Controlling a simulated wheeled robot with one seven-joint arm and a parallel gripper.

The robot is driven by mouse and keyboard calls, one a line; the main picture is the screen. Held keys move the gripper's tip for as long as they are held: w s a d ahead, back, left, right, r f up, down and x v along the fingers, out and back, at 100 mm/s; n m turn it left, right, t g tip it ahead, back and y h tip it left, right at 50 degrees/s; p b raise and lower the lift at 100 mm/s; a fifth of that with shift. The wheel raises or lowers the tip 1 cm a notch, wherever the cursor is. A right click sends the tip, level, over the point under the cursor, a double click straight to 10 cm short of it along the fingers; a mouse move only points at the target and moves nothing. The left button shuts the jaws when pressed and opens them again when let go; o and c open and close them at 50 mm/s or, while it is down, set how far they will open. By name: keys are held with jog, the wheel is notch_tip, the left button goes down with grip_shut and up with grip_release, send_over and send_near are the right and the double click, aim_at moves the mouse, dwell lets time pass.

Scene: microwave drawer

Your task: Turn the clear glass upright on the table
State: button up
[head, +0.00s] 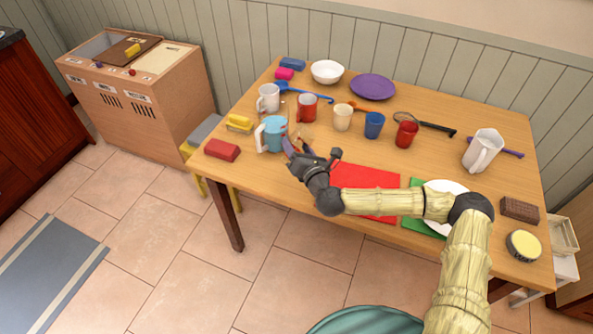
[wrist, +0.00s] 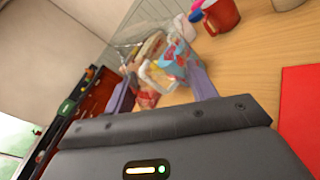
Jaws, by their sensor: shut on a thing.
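The clear glass (wrist: 135,32) is faint and see-through in the wrist view, between and beyond the two fingers of my gripper (wrist: 162,92). My gripper is shut on it. In the head view my gripper (head: 292,145) is over the left front part of the wooden table (head: 262,192), just right of the blue and white mug (head: 272,135). There the glass shows only as a faint outline, so its exact tilt and whether it touches the table cannot be told.
A red mug (head: 307,108), white mug (head: 268,98), cream cup (head: 342,117) and blue cup (head: 374,125) stand behind my gripper. A red block (head: 222,149) lies left, a red mat (head: 362,182) right. Bare wood shows near the front left edge.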

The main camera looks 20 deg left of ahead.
jog(key=m, duration=0.1)
jog(key=m+b, duration=0.2)
jog(key=m, duration=0.1)
jog(key=shift+f+y, duration=0.25)
jog(key=shift+y, duration=0.05)
jog(key=shift+r+m, duration=0.25)
jog(key=shift+m, duration=0.35)
